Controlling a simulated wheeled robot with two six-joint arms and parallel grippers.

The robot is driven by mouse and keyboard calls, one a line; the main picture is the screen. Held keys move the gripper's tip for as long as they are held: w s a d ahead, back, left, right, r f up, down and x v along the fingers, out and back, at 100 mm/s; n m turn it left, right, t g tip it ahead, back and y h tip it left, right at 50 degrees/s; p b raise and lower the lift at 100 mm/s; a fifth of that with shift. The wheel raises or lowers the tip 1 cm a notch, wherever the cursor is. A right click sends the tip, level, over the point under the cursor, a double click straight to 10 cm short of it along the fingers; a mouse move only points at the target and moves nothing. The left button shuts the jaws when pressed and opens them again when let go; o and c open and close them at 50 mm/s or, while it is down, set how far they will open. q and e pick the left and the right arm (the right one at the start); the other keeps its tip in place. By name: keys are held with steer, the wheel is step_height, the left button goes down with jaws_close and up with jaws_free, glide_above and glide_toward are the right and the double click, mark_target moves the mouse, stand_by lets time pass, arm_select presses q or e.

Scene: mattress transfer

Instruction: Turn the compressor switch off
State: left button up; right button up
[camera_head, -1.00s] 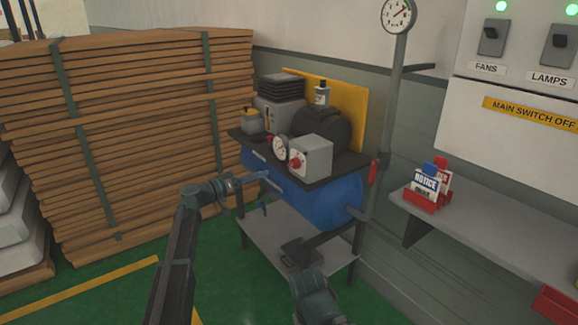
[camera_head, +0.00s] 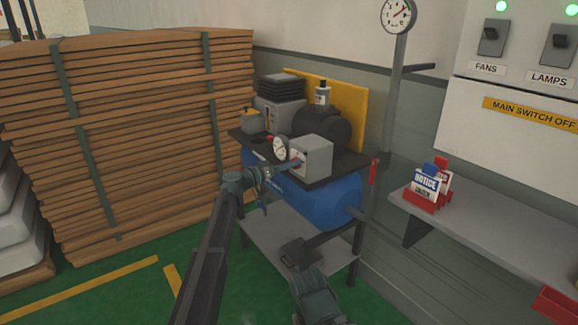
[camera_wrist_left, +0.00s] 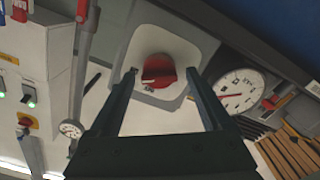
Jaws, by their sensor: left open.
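The compressor (camera_head: 315,200) has a blue tank on a stand, with a grey switch box (camera_head: 318,157) on its top plate. The box's red rotary switch shows in the left wrist view (camera_wrist_left: 158,70), on a pale plate with small lettering that I cannot read. In the head view my gripper mostly hides the switch. My left gripper (camera_head: 294,165) is open in front of the box. In the left wrist view its two fingers (camera_wrist_left: 162,72) stand either side of the switch, with gaps visible. My right gripper (camera_head: 298,252) is low, near the stand's lower shelf; its jaws are unclear.
A pressure gauge (camera_head: 280,148) sits close beside the switch box. A stack of brown boards (camera_head: 140,140) stands at left. A grey shelf (camera_head: 480,230) with a notice holder (camera_head: 427,190) is at right, below the main switch panel (camera_head: 515,75). Green floor is clear at lower left.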

arm_select(q)
jaws_close()
stand_by(0.5)
steer(key=shift+n, duration=0.4)
steer(key=n, duration=1.1)
steer(key=shift+w+f, duration=0.15)
stand_by(0.5)
jaws_free()
